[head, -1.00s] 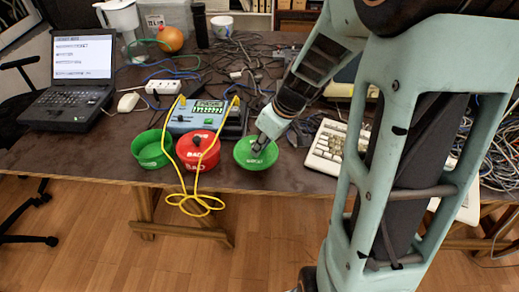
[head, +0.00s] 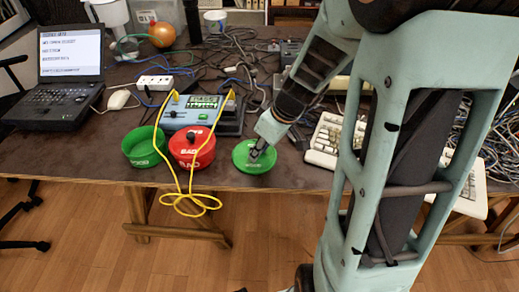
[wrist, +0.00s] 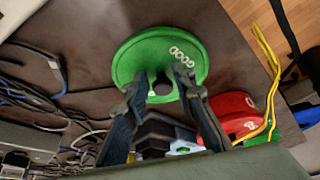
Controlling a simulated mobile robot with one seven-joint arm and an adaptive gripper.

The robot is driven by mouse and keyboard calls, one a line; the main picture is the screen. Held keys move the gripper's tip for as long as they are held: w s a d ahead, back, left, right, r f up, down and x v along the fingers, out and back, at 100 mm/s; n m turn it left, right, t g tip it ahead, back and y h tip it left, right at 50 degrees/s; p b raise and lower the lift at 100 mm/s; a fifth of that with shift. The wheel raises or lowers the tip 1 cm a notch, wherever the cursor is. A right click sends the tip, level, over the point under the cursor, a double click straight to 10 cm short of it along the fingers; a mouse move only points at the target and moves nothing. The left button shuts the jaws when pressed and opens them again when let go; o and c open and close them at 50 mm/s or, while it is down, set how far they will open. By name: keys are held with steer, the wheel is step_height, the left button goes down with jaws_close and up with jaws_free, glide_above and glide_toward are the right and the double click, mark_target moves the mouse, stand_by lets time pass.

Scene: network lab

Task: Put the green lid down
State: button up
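The green lid (head: 254,163) lies flat on the table near its front edge, right of the red container. In the wrist view the green lid (wrist: 205,48) shows the word GOOD and a dark knob (wrist: 161,82) at its middle. My gripper (head: 257,150) is over the lid. In the wrist view my gripper (wrist: 160,80) has its fingers apart on either side of the knob, with green showing between. A green open container (head: 145,147) stands to the left of the red one.
A red container marked BAD (head: 191,150) stands close left of the lid. A tester (head: 197,110) with yellow cables (head: 190,200) is behind it. A keyboard (head: 328,137) lies to the right. Bare table surrounds the lid; the front edge is close.

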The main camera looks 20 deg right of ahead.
steer(key=shift+o, duration=0.7)
steer(key=shift+r, duration=0.15)
steer(key=shift+d+r+p, duration=0.1)
steer(key=shift+r+p, duration=0.25)
steer(key=shift+p, duration=0.05)
steer(key=p+v, duration=0.2)
steer(key=v, duration=0.9)
steer(key=shift+s, duration=0.2)
steer(key=shift+r, duration=0.15)
